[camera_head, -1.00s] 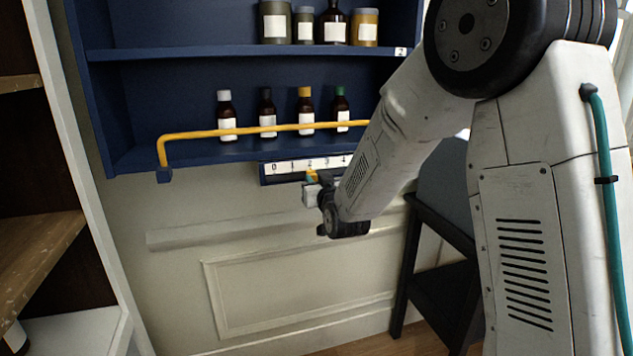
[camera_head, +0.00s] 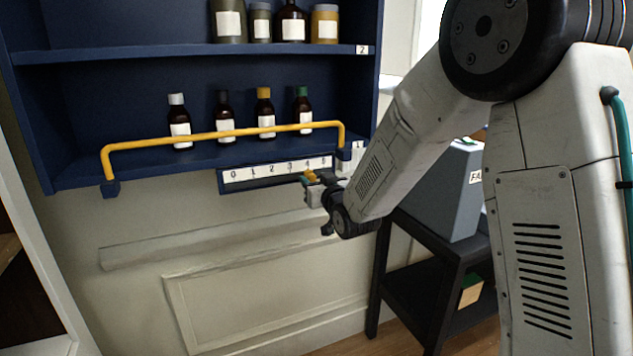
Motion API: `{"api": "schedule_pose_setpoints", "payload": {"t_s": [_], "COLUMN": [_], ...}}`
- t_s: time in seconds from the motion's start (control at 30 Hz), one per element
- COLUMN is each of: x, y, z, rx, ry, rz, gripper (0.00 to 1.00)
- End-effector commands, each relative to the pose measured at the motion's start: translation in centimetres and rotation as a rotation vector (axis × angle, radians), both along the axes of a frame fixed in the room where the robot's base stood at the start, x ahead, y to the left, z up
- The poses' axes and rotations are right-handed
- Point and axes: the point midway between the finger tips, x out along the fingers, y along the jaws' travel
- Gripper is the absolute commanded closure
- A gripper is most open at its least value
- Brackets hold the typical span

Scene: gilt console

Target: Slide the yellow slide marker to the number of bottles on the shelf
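The yellow slide marker (camera_head: 308,177) sits low on the number strip (camera_head: 262,174), just under the printed 4. The strip is white, runs from 0 to 5 in a dark frame, and hangs under the front of the lower shelf. My gripper (camera_head: 315,186) is at the marker, its tips touching it or very close; the fingers are too small and overlapped to show whether they are shut on it. Several dark brown bottles (camera_head: 265,115) stand in a row on the lower shelf (camera_head: 140,170), with white, black, yellow and green caps. A tag reading 1 marks this shelf.
A yellow rail (camera_head: 220,135) crosses in front of the bottles. The upper shelf (camera_head: 180,52), tagged 2, holds several jars and bottles (camera_head: 262,22). A grey box (camera_head: 445,190) on a dark stand (camera_head: 420,255) is at right, behind my arm. The panelled wall below is clear.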

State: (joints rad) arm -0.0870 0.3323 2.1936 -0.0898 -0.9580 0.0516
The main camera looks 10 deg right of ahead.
Motion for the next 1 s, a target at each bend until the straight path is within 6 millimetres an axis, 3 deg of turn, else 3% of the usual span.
{"api": "schedule_pose_setpoints", "payload": {"t_s": [0.27,0.7,1.0], "x": [-0.4,-6.9,-7.7], "y": [-0.1,-1.2,-1.3], "z": [0.0,0.0,0.0], "rx": [0.000,0.000,0.000], "ry": [0.001,0.001,0.000], "rz": [0.000,-0.001,-0.001], "gripper": [0.56,0.56,0.56]}}
